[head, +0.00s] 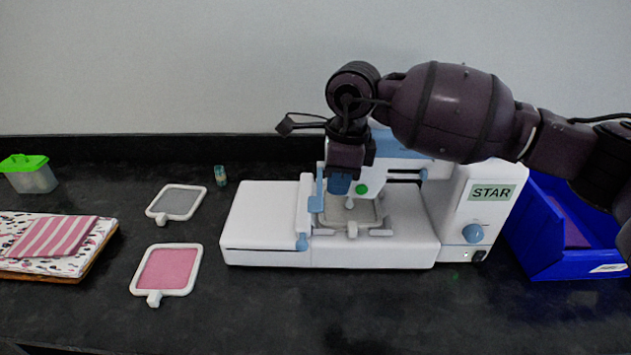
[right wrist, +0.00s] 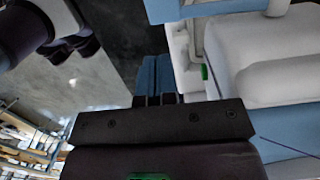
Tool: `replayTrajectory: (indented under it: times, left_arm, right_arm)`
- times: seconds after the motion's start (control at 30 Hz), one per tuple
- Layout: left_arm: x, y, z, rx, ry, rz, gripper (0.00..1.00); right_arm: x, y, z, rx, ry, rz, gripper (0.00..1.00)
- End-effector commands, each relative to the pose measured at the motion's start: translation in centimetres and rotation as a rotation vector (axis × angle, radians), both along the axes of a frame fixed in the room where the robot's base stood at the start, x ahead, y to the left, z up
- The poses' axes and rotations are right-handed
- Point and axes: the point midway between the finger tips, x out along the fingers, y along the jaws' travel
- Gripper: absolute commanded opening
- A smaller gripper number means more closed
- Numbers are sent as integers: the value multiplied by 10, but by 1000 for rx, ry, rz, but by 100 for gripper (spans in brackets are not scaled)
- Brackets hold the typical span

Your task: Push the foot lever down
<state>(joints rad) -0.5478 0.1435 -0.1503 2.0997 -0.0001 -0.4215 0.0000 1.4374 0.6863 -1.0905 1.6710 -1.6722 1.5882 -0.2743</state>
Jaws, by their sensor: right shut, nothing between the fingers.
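The white and light-blue sewing machine (head: 470,215), marked STAR, stands on the dark counter. My right gripper (head: 340,185) is at the front of its head, beside the green button (head: 361,189), with its blue fingers pointing down and closed together. In the right wrist view the closed fingers (right wrist: 155,78) are beside the white machine body (right wrist: 265,50), with nothing seen between them. A light-blue upright part (head: 316,192) shows just left of the gripper. I cannot tell which part is the foot lever; the gripper and arm hide some of the head. My left gripper is out of view.
A grey framed hoop (head: 178,203) and a pink framed hoop (head: 166,269) lie left of the machine. Folded cloths (head: 55,240) and a green-lidded box (head: 30,175) are further left. A blue bin (head: 545,235) stands right. The front counter is clear.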

Motion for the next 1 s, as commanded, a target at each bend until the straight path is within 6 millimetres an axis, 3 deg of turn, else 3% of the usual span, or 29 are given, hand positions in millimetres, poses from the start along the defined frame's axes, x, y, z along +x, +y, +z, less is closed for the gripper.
replayTrajectory:
  times: [0.03,0.3,0.83,1.0]
  left_arm:
    - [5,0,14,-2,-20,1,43]
    - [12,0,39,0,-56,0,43]
    - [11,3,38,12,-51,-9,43]
    - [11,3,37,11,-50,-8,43]
  right_arm:
    - [5,-3,26,6,-34,-13,0]
    - [-6,-4,53,4,-16,-8,0]
    - [-10,-3,48,5,4,-1,0]
    - [-27,17,32,125,65,7,0]
